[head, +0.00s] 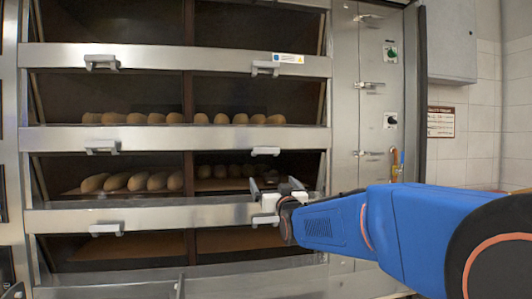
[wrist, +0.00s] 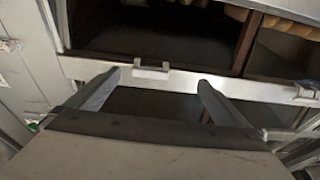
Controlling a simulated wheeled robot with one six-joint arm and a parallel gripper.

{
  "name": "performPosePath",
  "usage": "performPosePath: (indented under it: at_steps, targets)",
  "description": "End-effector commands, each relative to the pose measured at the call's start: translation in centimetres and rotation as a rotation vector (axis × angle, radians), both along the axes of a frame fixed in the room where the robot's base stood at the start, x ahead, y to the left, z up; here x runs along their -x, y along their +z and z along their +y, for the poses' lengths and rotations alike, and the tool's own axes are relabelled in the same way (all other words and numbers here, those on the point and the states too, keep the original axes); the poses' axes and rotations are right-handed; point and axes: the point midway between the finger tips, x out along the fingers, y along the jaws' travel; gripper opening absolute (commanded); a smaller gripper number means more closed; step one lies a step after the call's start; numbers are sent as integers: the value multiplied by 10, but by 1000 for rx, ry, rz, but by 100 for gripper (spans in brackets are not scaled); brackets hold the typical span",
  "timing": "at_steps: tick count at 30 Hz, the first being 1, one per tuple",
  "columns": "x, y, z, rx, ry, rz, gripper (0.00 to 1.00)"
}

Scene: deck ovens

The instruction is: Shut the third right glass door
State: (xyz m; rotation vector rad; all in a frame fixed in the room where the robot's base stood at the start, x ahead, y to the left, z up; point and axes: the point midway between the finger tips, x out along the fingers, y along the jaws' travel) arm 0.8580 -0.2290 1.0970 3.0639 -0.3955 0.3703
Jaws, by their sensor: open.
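The third right deck opening (head: 230,168) is in the lower middle of the head view, with loaves inside. Its glass cannot be made out clearly, so I cannot tell how far the door stands open. A pale handle (head: 265,219) sits on the steel bar below this opening, partly behind my gripper. My gripper (head: 274,192) is open and empty, in front of that bar. In the wrist view, the handle (wrist: 152,70) lies between the two spread fingers (wrist: 158,78), just beyond their tips. Contact cannot be told.
Other handles sit on the bars above (head: 265,151) and to the left (head: 107,229). Several loaves (head: 130,182) lie in the left compartment. A steel control panel (head: 372,115) with knobs and latches stands right of the openings, above my arm.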

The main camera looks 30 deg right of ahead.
Motion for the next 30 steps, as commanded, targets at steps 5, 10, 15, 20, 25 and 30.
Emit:
performPosePath:
  at_steps: [5, 10, 15, 20, 25, 30]
  targets:
    - [-10, 27, -18, 34, -20, -119, 100]
    - [-15, 36, -22, 42, -23, -149, 100]
    - [-33, 42, -27, 41, -23, -147, 100]
    - [-57, 53, -34, 41, -23, -147, 100]
    - [-84, 64, -42, 41, -23, -146, 100]
    - [-111, 76, -49, 41, -23, -146, 100]
